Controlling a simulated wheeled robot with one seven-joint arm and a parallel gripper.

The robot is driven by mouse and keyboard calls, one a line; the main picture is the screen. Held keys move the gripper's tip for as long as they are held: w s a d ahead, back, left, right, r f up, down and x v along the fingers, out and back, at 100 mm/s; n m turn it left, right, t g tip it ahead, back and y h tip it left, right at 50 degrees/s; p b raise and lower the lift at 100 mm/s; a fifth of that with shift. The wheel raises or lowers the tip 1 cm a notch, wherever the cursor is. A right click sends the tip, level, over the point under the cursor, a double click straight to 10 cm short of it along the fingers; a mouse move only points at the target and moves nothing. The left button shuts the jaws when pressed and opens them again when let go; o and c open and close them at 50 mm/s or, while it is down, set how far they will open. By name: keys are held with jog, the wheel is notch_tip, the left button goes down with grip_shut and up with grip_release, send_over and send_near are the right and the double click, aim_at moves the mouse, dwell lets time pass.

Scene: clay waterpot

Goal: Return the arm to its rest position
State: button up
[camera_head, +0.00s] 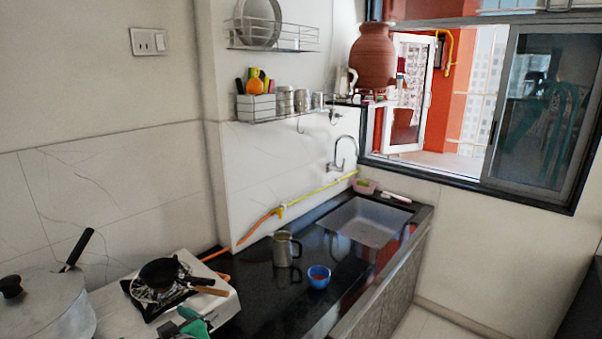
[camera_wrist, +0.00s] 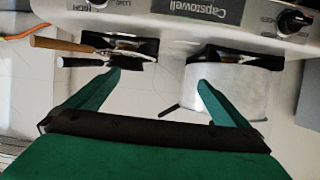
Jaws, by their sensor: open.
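My gripper (camera_wrist: 158,78) is open and empty in the wrist view, with its two green fingers spread wide apart. The same green gripper shows in part at the bottom left of the head view (camera_head: 190,325), close in front of the white gas stove (camera_head: 218,307). The clay waterpot (camera_head: 374,55) is a reddish-brown round jar. It stands upright on a ledge by the window, far from my gripper.
A large pot (camera_head: 45,308) and a black pan (camera_head: 165,271) are by the stove, with handles sticking out. A metal jug (camera_head: 285,249) and a blue bowl (camera_head: 319,276) stand on the black counter before the sink (camera_head: 365,222). Wall shelves (camera_head: 290,115) hang above.

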jog(key=s+d+f+m+t+h, duration=0.1)
jog(key=s+d+f+m, duration=0.1)
jog(key=d+f, duration=0.3)
jog(key=s+d+f+m+t+h, duration=0.1)
jog(key=s+d+f, duration=0.2)
jog(key=d+f, duration=0.2)
jog(key=s+d+f+m+t+h, duration=0.1)
jog(key=s+d+f+m, duration=0.1)
jog(key=d+f, duration=0.3)
jog(key=shift+s+d+f+m+h, duration=0.1)
jog(key=shift+s+f+m+h, duration=0.1)
jog(key=shift+f, duration=0.6)
jog(key=shift+s+d+f+m+h, duration=0.1)
jog(key=shift+s+f+h, duration=0.1)
jog(key=shift+f, duration=0.55)
jog(key=s+d+f+m+t+h, duration=0.1)
jog(key=s+d+f+m+h, duration=0.15)
jog(key=s+d, duration=0.55)
jog(key=s+d+f+m+t+h, duration=0.1)
jog(key=s+d+f+h, duration=0.15)
jog(key=s+d, duration=0.6)
jog(key=s+r, duration=0.2)
jog(key=s, duration=0.5)
jog(key=s+d+r+t+h, duration=0.1)
jog(key=s+r, duration=0.2)
jog(key=s, duration=0.5)
jog(key=shift+s+d, duration=0.25)
